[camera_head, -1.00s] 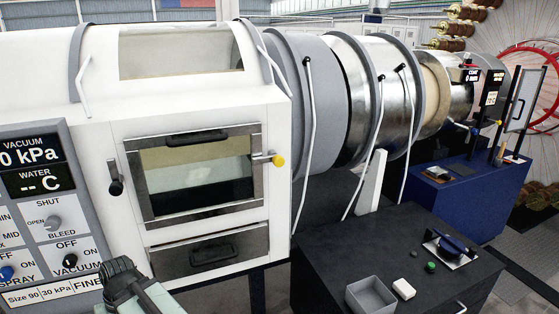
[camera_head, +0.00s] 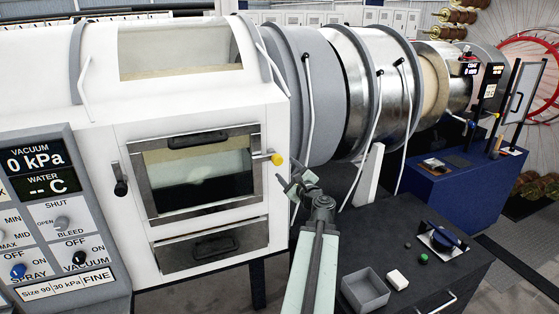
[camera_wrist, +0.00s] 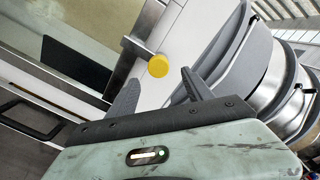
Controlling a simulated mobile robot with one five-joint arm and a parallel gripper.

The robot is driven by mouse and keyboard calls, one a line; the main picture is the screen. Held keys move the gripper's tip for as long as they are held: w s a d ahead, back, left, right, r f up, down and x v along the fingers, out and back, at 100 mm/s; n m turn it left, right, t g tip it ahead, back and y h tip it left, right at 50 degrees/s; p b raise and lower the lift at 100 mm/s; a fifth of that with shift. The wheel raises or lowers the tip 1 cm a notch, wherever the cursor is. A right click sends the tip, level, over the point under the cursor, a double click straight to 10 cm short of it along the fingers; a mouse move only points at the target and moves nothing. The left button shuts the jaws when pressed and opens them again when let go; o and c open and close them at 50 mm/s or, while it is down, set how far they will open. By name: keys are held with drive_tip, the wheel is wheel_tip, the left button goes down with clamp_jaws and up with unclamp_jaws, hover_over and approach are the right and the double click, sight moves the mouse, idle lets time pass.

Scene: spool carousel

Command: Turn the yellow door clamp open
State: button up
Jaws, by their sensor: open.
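The yellow door clamp (camera_head: 277,159) is a short metal bar with a yellow round knob, at the right edge of the windowed door (camera_head: 196,175) on the white machine. In the head view the bar points to the right, about level. My gripper (camera_head: 288,185) is just below and right of the knob, apart from it. In the wrist view the yellow knob (camera_wrist: 158,66) lies ahead of my open fingers (camera_wrist: 160,88), roughly between and beyond their tips. The fingers hold nothing.
A black handle (camera_head: 120,187) is at the door's left side, and a drawer (camera_head: 214,246) sits below. The control panel (camera_head: 50,220) is at left. A dark cabinet (camera_head: 395,245) with a grey bin (camera_head: 366,290) stands right of my arm.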

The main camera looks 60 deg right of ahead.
sight(279, 162)
drive_tip(key=x, duration=0.7)
drive_tip(key=shift+w+d, duration=0.2)
drive_tip(key=shift+w, duration=0.15)
drive_tip(key=shift+c, duration=0.2)
